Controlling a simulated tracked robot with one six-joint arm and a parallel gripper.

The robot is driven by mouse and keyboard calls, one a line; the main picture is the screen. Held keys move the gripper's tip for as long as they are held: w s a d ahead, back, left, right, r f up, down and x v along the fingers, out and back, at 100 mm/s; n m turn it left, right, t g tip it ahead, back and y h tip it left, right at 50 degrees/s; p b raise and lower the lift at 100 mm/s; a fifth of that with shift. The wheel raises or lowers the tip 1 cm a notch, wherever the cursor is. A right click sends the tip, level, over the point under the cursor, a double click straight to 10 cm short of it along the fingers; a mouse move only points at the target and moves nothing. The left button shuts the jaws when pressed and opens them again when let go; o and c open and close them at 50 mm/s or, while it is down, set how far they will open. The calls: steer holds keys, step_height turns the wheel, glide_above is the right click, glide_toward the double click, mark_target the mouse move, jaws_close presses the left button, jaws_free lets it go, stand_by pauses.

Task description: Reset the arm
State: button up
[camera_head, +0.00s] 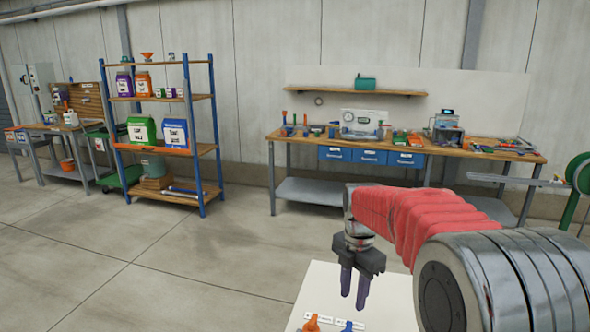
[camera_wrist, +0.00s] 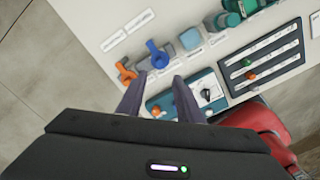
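My arm, in a red sleeve, reaches in from the lower right in the head view. My gripper (camera_head: 354,293) points down above a white panel (camera_head: 388,300). Its two dark fingers stand apart with nothing between them; the gap also shows in the wrist view (camera_wrist: 159,80). In the wrist view, the panel (camera_wrist: 98,22) carries an orange handle (camera_wrist: 126,72) and a blue handle (camera_wrist: 157,54) just beyond the fingertips. The gripper seems clear of both handles. The gripper body hides the panel's near part.
The panel also bears a teal box with a dial (camera_wrist: 207,94) and a dark box with coloured knobs (camera_wrist: 262,62). A workbench (camera_head: 460,150) and a blue shelf rack (camera_head: 186,105) stand along the wall. The concrete floor (camera_head: 190,265) at left is clear.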

steer(key=s+r+m+t, duration=0.2)
steer(key=s+r+m, duration=0.1)
steer(key=s+m, duration=0.9)
steer(key=s+d+r+m+t, duration=0.1)
steer(key=s+r+m+t, duration=0.2)
steer(key=s+m, duration=0.9)
steer(key=s, duration=0.3)
steer(key=shift+s+d+r+m+t, duration=0.2)
steer(key=shift+s+d+m+t, duration=0.05)
steer(key=shift+m+t, duration=0.05)
steer(key=shift+c, duration=0.5)
stand_by(1.3)
